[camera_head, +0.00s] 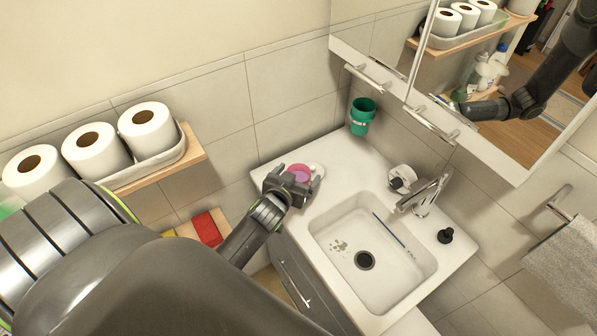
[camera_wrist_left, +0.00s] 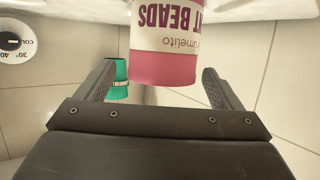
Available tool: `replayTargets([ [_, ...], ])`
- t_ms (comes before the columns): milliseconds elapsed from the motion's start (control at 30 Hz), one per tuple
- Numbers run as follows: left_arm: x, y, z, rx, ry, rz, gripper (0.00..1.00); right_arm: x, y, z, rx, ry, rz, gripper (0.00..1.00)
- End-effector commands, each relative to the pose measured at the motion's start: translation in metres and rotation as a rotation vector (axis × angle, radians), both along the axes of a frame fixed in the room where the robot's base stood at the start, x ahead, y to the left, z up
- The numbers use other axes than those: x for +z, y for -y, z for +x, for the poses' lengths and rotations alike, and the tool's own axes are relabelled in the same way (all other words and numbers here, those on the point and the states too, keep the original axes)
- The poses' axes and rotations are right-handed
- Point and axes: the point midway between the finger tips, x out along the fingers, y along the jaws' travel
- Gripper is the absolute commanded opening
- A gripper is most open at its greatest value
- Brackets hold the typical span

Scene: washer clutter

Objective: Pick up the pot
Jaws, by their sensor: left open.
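The pot is a pink container (camera_head: 300,172) at the left back corner of the white washstand top. In the left wrist view the pot (camera_wrist_left: 165,68) appears upside down, with a white label reading "BEADS". My left gripper (camera_head: 293,186) is at the pot and partly hides it in the head view. In the left wrist view its open fingers (camera_wrist_left: 159,72) stand on either side of the pot's near end, with a gap at the left finger. The right finger looks close to the pot; whether it touches I cannot tell. My right gripper is not in view.
A white round item (camera_head: 318,170) lies just right of the pot. A green cup (camera_head: 362,117) is by the wall. The sink (camera_head: 375,250), faucet (camera_head: 425,195) and black item (camera_head: 445,236) are to the right. A mirror cabinet (camera_head: 440,85) overhangs the back. Paper rolls (camera_head: 97,150) sit on a shelf.

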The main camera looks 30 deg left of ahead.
Motion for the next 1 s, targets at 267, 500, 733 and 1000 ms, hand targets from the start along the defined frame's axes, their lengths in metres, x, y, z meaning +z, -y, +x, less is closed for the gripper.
replayTargets([
  [267,-0.013,-0.007,0.028,0.0,0.002,0.0,0.88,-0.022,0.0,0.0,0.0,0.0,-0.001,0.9],
  [500,-0.012,-0.007,0.029,0.0,0.0,0.0,0.88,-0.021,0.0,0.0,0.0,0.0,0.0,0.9],
  [733,-0.012,-0.007,0.029,0.0,0.001,0.0,0.62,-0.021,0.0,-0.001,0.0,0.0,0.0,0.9],
  [1000,-0.011,-0.007,0.029,0.0,0.002,0.0,0.37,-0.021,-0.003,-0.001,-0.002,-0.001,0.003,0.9],
])
